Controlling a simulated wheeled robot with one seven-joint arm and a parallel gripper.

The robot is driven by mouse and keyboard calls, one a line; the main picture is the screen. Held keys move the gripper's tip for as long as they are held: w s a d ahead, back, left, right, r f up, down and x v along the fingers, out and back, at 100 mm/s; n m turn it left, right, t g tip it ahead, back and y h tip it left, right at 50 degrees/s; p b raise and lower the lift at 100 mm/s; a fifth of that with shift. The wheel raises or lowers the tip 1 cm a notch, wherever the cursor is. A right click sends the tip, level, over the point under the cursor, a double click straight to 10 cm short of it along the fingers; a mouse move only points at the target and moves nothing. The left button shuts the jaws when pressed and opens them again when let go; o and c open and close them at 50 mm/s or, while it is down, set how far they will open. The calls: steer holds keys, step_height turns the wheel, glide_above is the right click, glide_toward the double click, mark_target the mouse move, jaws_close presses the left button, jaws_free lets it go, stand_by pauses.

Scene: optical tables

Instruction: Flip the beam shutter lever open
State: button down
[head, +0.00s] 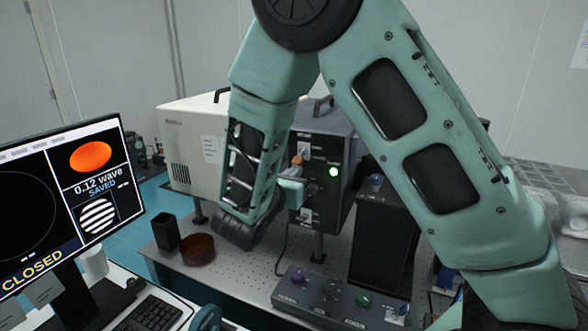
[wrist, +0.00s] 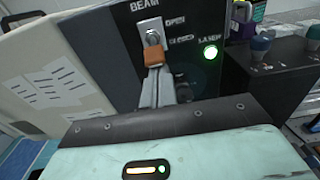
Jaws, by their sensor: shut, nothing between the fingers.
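The beam shutter lever has an orange-brown tip (wrist: 154,54) on a metal plate below the word BEAM. Its tip hangs below the pivot, toward my fingers; the label OPEN is up and right of it. The lever also shows in the head view (head: 298,159) on the front of the dark box (head: 325,150). My gripper (wrist: 157,82) is shut and empty, its grey fingers just under the lever tip; I cannot tell whether they touch it. In the head view, my gripper (head: 297,174) is partly hidden by the arm. The monitor (head: 40,200) reads CLOSED.
A green light (head: 333,172) glows right of the lever. A control box with knobs (head: 340,300) stands in front, and a dark block (head: 382,240) at right. A black cup (head: 166,232) and a brown round dish (head: 198,250) stand on the perforated table at left.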

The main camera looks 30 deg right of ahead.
mark_target(296, 163)
steer(key=r+g+y+p, duration=0.1)
steer(key=p, duration=0.1)
steer(key=r+y+p, duration=0.1)
steer(key=r+p, duration=0.1)
steer(key=p, duration=0.1)
steer(key=shift+s+a+g+y, duration=0.15)
steer(key=shift+a+g+y, duration=0.05)
steer(key=shift+g+y, duration=0.2)
steer(key=g+y+p, duration=0.1)
steer(key=p, duration=0.1)
steer(key=r+g+y+p, duration=0.1)
steer(key=p, duration=0.2)
steer(key=shift+r+y, duration=0.25)
steer(key=shift+y, duration=0.15)
steer(key=shift+a+f+b, duration=0.1)
steer(key=shift+f+b, duration=0.2)
steer(key=shift+f, duration=0.15)
steer(key=shift+r, duration=0.1)
steer(key=shift+r+p, duration=0.6)
steer(key=shift+r, duration=0.15)
